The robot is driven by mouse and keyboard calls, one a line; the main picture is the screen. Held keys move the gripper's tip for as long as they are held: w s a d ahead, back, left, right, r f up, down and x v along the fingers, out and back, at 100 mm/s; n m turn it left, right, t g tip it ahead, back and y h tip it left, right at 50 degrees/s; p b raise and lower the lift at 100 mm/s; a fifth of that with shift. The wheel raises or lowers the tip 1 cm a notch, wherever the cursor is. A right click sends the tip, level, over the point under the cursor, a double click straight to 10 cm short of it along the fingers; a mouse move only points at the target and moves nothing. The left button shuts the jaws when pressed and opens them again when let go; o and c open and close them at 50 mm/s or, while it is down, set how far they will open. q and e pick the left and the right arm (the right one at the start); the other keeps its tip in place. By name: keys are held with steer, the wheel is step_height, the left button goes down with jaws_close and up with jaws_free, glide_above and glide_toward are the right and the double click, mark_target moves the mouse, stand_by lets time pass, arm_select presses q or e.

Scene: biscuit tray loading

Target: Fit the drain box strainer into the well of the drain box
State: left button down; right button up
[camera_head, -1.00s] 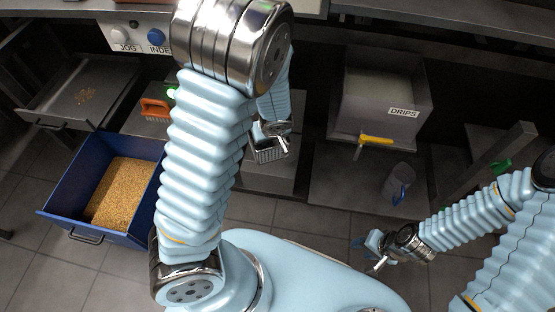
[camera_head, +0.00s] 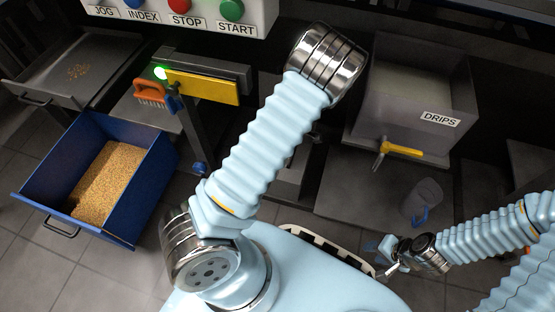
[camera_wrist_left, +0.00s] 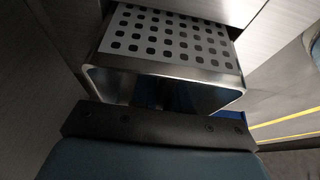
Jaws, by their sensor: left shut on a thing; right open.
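The strainer (camera_wrist_left: 175,38), a metal plate with rows of dark square holes, fills the top of the left wrist view. My left gripper (camera_wrist_left: 163,80) is shut on it. In the head view my left arm hides this gripper and the strainer. A grey open-topped box labelled DRIPS (camera_head: 385,115), with a yellow-handled tap, stands at the right of the head view. I cannot tell whether it is the drain box, and no well shows clearly. My right gripper (camera_head: 388,268) is open and empty at the lower right, apart from the boxes.
A blue bin (camera_head: 160,172) of golden crumbs stands at the left, below a grey tray (camera_head: 45,95). An orange brush (camera_head: 150,92) lies near a yellow bar (camera_head: 203,87). A clear jug (camera_head: 424,197) stands below the DRIPS box. A button panel (camera_head: 205,12) is at the top.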

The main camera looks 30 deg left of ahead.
arm_select(q)
steer(key=shift+f+b, duration=0.6)
steer(key=shift+f, duration=2.5)
steer(key=shift+f, duration=0.2)
steer(key=c, duration=1.1)
jaws_free()
steer(key=shift+r, duration=0.1)
steer(key=shift+d+r, duration=0.15)
steer(key=shift+r, duration=0.3)
steer(key=p+v, duration=0.3)
steer(key=v, duration=0.8)
steer(key=shift+d+r, duration=0.15)
